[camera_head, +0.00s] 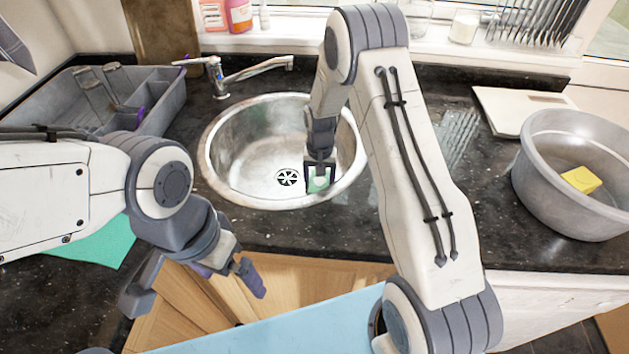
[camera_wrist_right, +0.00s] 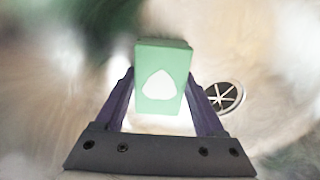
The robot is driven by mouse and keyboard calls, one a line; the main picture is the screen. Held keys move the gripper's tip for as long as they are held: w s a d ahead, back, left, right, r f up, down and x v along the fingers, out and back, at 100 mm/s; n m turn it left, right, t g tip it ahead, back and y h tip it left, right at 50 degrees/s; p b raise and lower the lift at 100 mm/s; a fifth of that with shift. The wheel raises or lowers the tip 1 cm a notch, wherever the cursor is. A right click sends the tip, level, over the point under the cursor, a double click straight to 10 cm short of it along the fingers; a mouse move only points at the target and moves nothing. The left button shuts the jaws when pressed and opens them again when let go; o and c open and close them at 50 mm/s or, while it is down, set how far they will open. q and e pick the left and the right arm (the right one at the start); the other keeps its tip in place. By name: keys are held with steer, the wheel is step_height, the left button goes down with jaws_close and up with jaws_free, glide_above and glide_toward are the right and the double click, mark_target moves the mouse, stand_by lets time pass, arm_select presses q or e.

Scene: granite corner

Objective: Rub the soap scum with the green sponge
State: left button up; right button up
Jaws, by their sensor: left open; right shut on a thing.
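My right gripper (camera_head: 320,178) is inside the round steel sink (camera_head: 228,165), at the right part of the bowl. It is shut on the green sponge (camera_head: 319,184). In the right wrist view the sponge (camera_wrist_right: 162,75) sits between the two fingers, a light green block with a white rounded patch on its face. Cloudy pale patches show on the blurred steel around it, but I cannot tell which are soap scum. I cannot tell whether the sponge touches the steel. My left gripper (camera_head: 200,285) is open and empty in front of the counter edge, over the wooden cabinet doors.
The drain (camera_head: 288,178) lies left of the sponge in the head view. A tap (camera_head: 235,75) stands behind the sink. A grey caddy (camera_head: 160,100) is at the left, a green cloth (camera_head: 100,243) at the front left. A grey basin (camera_head: 540,160) holding a yellow block (camera_head: 581,180) is at the right.

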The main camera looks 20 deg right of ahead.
steer(key=shift+s+d+f, duration=0.1)
steer(key=shift+s+d, duration=0.25)
steer(key=shift+d, duration=0.4)
steer(key=shift+s+d+f, duration=0.1)
steer(key=shift+s+d, duration=0.2)
steer(key=shift+d, duration=0.45)
steer(key=shift+w+d+r, duration=0.1)
steer(key=shift+w+d, duration=0.1)
steer(key=shift+w, duration=0.25)
steer(key=shift+w+d, duration=0.2)
steer(key=shift+w, duration=0.25)
steer(key=shift+w+a, duration=0.5)
steer(key=shift+a, duration=0.65)
steer(key=shift+w+a, duration=0.45)
steer(key=shift+a, duration=0.75)
steer(key=shift+w+a, duration=0.5)
steer(key=shift+a, duration=0.65)
steer(key=shift+w+d, duration=0.2)
steer(key=shift+w, duration=0.25)
steer(key=shift+w+d, duration=0.2)
steer(key=shift+w, duration=0.25)
steer(key=shift+s+d+p, duration=0.25)
steer(key=shift+s+d, duration=0.25)
steer(key=shift+d, duration=0.65)
steer(key=shift+s+d+p, duration=0.2)
steer(key=shift+s+d, duration=0.3)
steer(key=shift+d, duration=0.7)
steer(key=shift+s+d+p, duration=0.25)
steer(key=shift+s+d, duration=0.25)
steer(key=shift+d, duration=0.65)
